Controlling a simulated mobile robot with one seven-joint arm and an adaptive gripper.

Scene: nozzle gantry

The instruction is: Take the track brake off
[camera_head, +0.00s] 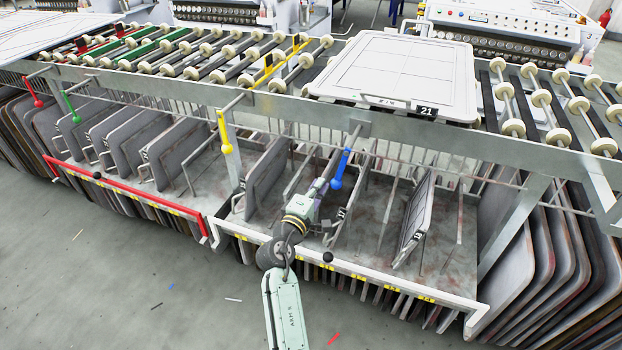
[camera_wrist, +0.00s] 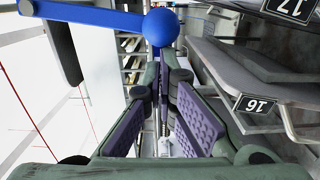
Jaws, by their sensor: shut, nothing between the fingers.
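A blue lever (camera_head: 343,164) with a ball end hangs from the front beam of the roller track. My gripper (camera_head: 322,187) is just below and left of its ball in the head view. In the wrist view the blue ball (camera_wrist: 161,27) and its arm are just beyond my fingertips (camera_wrist: 165,65), which are shut with nothing between them. I cannot tell whether they touch the ball. A yellow lever (camera_head: 224,132) hangs further left, and a green lever (camera_head: 70,108) and a red lever (camera_head: 34,93) at the far left. Which one is the track brake is not marked.
A large pale tray numbered 21 (camera_head: 395,75) lies on the rollers. Grey plates stand in the rack below, among them plate 16 (camera_wrist: 262,88) close to the right of my gripper. A white front rail (camera_head: 360,272) and a red rail (camera_head: 130,197) edge the rack. Open floor lies in front.

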